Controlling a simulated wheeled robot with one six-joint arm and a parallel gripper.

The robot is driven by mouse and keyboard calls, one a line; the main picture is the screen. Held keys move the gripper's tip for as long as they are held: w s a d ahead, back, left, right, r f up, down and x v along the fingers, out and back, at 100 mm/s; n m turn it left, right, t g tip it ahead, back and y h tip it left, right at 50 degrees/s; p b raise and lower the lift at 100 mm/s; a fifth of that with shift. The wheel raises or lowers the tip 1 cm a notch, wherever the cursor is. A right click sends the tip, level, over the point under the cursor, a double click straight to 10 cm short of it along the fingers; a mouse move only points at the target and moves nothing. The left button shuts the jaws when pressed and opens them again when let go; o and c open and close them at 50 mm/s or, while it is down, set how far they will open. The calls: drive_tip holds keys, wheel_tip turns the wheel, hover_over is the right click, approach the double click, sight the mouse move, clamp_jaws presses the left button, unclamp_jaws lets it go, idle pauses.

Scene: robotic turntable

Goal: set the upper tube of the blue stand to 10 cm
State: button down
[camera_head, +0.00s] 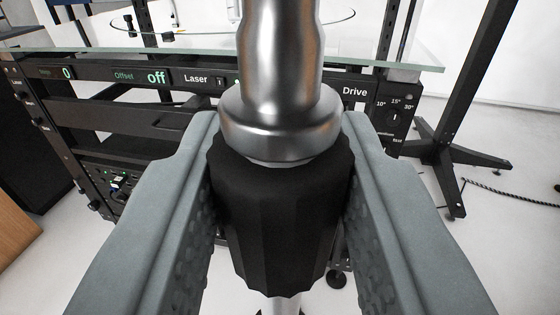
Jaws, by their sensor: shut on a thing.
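A silver metal tube (280,60) stands upright in the middle of the view, with a wider metal collar (282,132) at its lower part. Directly under the collar is a black faceted clamp knob (283,215). My gripper (282,190) is shut on this black knob, with one grey finger against each side. A thinner silver tube (285,306) shows below the knob. No blue part of the stand is in view, and no height scale can be seen on the tube.
Behind stands a black rack with a control panel (150,76) reading "Offset off", "Laser" and "Drive", under a glass top (400,55). A black stand (460,150) with spread feet is at the right. A cable (515,198) lies on the pale floor.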

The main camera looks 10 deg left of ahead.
drive_tip(key=shift+r, duration=0.1)
drive_tip(key=c, duration=1.1)
unclamp_jaws()
drive_tip(key=shift+o, duration=0.2)
drive_tip(key=v, duration=1.7)
drive_tip(key=shift+s, duration=0.2)
drive_tip(key=s+r+m+h, duration=0.2)
drive_tip(key=s+r+h, duration=0.1)
drive_tip(key=s+r, duration=1.15)
drive_tip(key=s+a+r, duration=0.1)
drive_tip(key=s+r, duration=0.1)
drive_tip(key=s, duration=0.8)
drive_tip(key=s+a+r, duration=0.2)
drive_tip(key=s+r, duration=0.1)
drive_tip(key=s, duration=0.7)
drive_tip(key=shift+r+h, duration=0.15)
drive_tip(key=shift+h, duration=0.25)
